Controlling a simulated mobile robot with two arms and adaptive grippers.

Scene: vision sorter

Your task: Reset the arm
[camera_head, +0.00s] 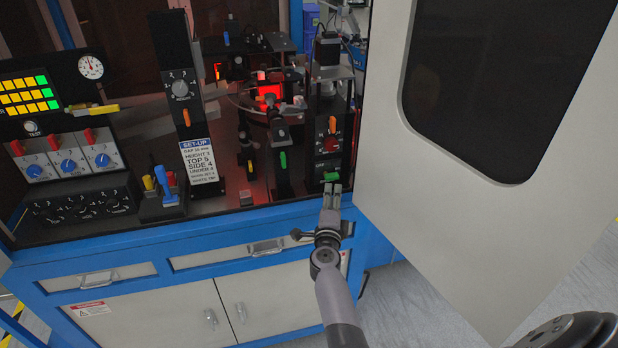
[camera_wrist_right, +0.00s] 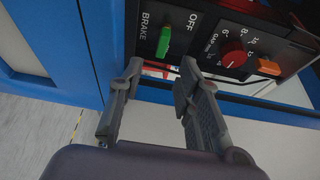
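My right gripper (camera_head: 332,190) reaches up to the front of the machine, just below the dark control panel at the right end of the bench. In the right wrist view my right gripper (camera_wrist_right: 161,70) is open, with a clear gap and nothing between its fingers. A green switch (camera_wrist_right: 164,42) marked BRAKE and OFF sits just beyond the fingertips, apparently not touched. It also shows in the head view (camera_head: 331,176). A red knob (camera_wrist_right: 234,58) and an orange switch (camera_wrist_right: 268,67) are to its right in the wrist view. My left gripper is not in view.
The open white door (camera_head: 420,190) stands close on the right. Several control panels, a gauge (camera_head: 91,67) and a set-up sign (camera_head: 198,160) line the bench. The blue cabinet's drawer handle (camera_head: 265,248) is below left. The grey floor (camera_head: 410,300) shows below the door.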

